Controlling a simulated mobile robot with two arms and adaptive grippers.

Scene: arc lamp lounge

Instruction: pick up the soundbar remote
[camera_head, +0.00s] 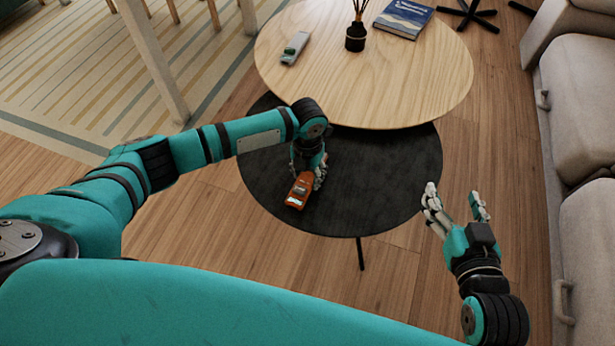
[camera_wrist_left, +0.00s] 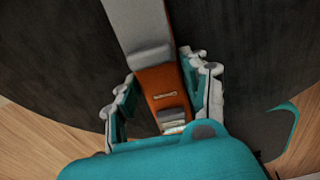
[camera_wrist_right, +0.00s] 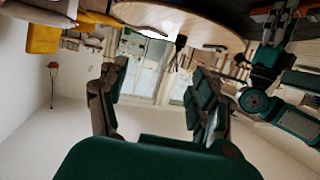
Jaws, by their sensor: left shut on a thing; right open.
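An orange remote (camera_head: 299,190) with a grey end is at the round black table (camera_head: 385,190), in my left gripper (camera_head: 308,170). In the left wrist view the orange remote (camera_wrist_left: 160,85) lies between the fingers, which are shut on its sides; its small label is too small to read. I cannot tell whether it touches the tabletop. A second, grey-green handheld device (camera_head: 295,47) lies on the wooden table. My right gripper (camera_head: 457,203) is open and empty, to the right of the black table.
The larger round wooden table (camera_head: 400,85) overlaps the black table's far side. It holds a dark reed diffuser (camera_head: 356,37) and a blue book (camera_head: 403,18). A grey sofa (camera_head: 585,110) stands at the right. A striped rug (camera_head: 80,70) lies at far left.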

